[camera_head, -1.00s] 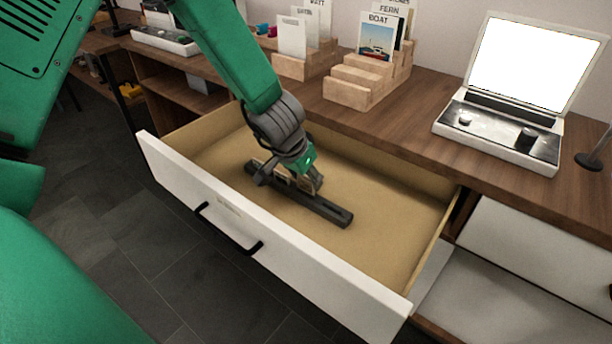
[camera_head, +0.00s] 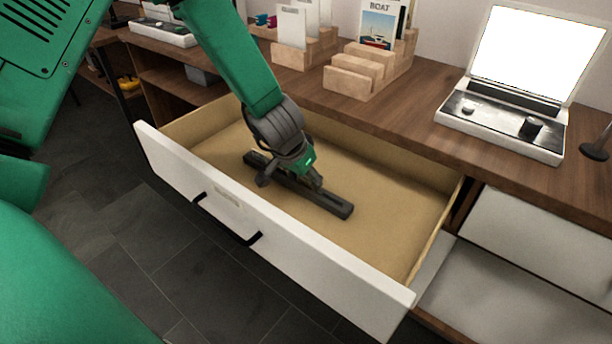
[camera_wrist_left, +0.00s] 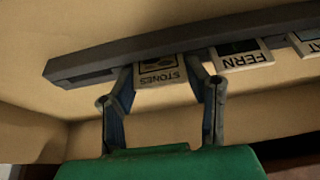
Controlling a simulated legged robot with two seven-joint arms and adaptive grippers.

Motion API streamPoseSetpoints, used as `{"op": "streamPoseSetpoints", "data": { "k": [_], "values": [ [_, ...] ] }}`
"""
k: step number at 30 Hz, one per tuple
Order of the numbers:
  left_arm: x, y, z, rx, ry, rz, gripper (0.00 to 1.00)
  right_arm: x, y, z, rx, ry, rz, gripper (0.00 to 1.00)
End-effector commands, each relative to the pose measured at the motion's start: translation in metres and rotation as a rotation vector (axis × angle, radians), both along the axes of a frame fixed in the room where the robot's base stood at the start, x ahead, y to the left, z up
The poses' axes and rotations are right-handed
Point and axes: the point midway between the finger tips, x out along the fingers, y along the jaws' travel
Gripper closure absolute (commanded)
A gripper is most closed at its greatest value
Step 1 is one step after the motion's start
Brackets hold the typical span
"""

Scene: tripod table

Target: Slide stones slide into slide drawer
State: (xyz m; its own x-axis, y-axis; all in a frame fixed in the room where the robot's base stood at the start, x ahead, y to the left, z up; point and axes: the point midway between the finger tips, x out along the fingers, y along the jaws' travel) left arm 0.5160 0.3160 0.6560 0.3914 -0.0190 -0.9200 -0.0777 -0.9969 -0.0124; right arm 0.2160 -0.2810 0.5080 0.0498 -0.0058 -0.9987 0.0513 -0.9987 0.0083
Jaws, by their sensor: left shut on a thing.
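The stones slide (camera_wrist_left: 160,72), a small pale tile with upside-down lettering, sits between the fingers of my left gripper (camera_wrist_left: 167,85) in the left wrist view. It touches or overlaps the edge of a long dark bar (camera_wrist_left: 90,66); I cannot tell if it is seated. The slide drawer (camera_head: 400,235) is pulled open, with a white front and tan floor. In the head view my left gripper (camera_head: 298,182) is low inside it, over the dark bar (camera_head: 330,204), and hides the stones slide. My right gripper is out of view.
A fern slide (camera_wrist_left: 240,56) and another tile (camera_wrist_left: 307,40) are along the same bar. On the tabletop are wooden card racks (camera_head: 352,82) with a boat card (camera_head: 378,27), and a device with a bright lit screen (camera_head: 525,55). The drawer's right part is bare.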

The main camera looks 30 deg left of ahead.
Motion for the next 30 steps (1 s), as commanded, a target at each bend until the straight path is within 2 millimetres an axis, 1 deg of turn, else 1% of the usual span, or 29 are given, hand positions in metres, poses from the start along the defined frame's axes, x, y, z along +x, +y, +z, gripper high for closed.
{"op": "streamPoseSetpoints", "data": {
  "k": [7,8,9,30],
  "values": [
    [0.0,0.0,-0.0001,0.0,0.0,0.0,0.69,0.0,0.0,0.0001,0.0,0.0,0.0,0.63],
    [0.0,0.0,-0.0001,0.0,0.0,0.0,0.47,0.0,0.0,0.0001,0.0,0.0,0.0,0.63],
    [0.0,0.0,0.0,0.0,0.0,0.0,0.33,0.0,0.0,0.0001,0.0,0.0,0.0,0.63],
    [0.0001,0.0002,-0.0001,0.001,0.0,0.001,0.33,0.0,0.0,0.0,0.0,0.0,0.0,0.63]
  ]
}}
